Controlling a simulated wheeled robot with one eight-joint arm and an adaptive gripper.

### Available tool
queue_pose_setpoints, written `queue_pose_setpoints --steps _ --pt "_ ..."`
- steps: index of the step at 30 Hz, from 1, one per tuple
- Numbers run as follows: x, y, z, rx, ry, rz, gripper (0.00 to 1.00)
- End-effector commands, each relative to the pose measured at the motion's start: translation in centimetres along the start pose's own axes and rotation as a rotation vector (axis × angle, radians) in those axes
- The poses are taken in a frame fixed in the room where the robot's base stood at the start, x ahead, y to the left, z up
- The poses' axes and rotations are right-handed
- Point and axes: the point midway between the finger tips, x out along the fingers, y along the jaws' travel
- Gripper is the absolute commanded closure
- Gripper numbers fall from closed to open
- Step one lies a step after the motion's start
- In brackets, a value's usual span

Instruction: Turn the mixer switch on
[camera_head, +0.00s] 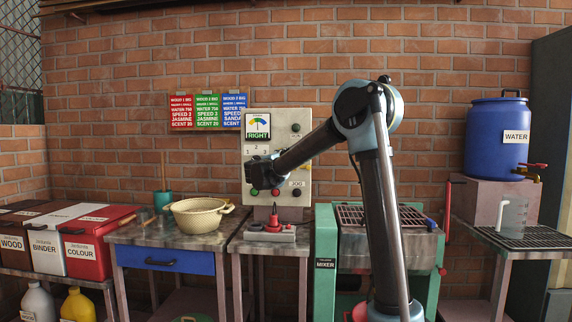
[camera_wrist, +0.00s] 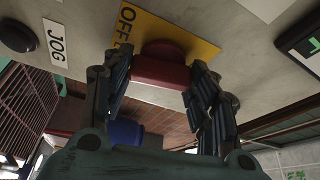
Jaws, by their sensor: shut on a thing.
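The grey control panel (camera_head: 281,145) stands against the brick wall in the head view. My gripper (camera_head: 258,172) is up against its left part and hides the switch there. In the wrist view, a red switch knob (camera_wrist: 160,74) sits on a yellow plate (camera_wrist: 137,18) lettered "OFF"; the rest of the lettering is hidden. My gripper (camera_wrist: 157,80) has one finger on each side of the red knob and is shut on it. The green mixer (camera_head: 325,230), labelled "MIXER", stands right of the panel, partly behind my arm.
A "JOG" label (camera_wrist: 57,42) and a black button (camera_wrist: 18,35) are beside the plate. A red-handled device (camera_head: 270,228) lies on the small table (camera_head: 246,246) below the panel. A cream bowl (camera_head: 198,218) is to the left; a blue water barrel (camera_head: 495,140) is at right.

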Motion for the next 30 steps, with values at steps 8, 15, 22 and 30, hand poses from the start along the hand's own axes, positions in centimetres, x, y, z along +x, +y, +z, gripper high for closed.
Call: queue_pose_setpoints --steps 8,15,22,30 --pt "0.02 0.32 -0.36 0.149 0.007 0.067 0.71" --pt "0.01 0.36 -0.35 0.21 0.007 0.092 0.71" --pt "0.02 0.36 -0.3 0.224 0.006 0.098 0.71" --pt "0.03 0.37 -0.26 0.224 0.005 0.098 0.71"
